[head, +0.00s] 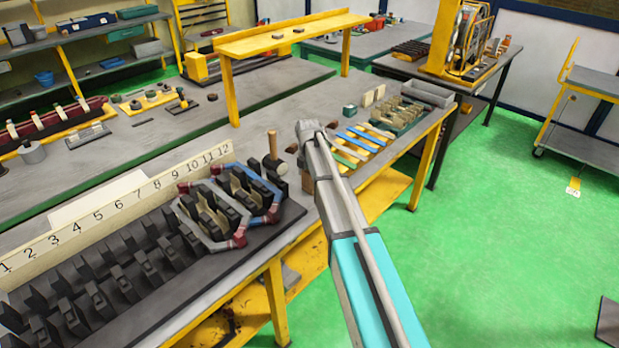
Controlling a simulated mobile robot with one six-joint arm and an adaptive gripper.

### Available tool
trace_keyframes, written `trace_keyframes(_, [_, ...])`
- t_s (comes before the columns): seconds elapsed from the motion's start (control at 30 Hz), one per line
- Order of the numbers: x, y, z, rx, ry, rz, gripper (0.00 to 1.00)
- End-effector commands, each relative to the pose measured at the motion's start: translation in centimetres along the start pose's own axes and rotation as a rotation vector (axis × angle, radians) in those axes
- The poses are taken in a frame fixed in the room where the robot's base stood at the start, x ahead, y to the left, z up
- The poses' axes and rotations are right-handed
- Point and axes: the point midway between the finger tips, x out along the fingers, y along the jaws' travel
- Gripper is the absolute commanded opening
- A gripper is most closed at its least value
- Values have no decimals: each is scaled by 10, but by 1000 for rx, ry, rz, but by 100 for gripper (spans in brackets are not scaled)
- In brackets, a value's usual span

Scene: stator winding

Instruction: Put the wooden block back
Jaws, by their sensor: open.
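My arm reaches over the bench from the bottom of the head view. My gripper (307,184) shows only as a small dark part under the end of the arm, low over the bench and right of the mallet. It is open; the arm hides most of it, and I see nothing held. Small pale blocks (367,99) that look wooden stand farther back on the bench, beside a dark greenish block (349,111). A small brown piece (292,148) lies close to the arm's end; I cannot tell whether it is a wooden block.
A mallet (272,146) stands handle-up left of my gripper. The numbered stator rack (140,190) with dark slots and red, blue and grey coils (212,215) fills the front left. Blue and yellow strips (362,142) and a grey tray (427,94) lie to the right.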

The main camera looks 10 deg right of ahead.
Motion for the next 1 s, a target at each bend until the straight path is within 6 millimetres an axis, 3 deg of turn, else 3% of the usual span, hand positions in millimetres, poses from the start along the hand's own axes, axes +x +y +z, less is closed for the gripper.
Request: trace_keyframes(1.0, [-79,0,0,-1,0,0,100])
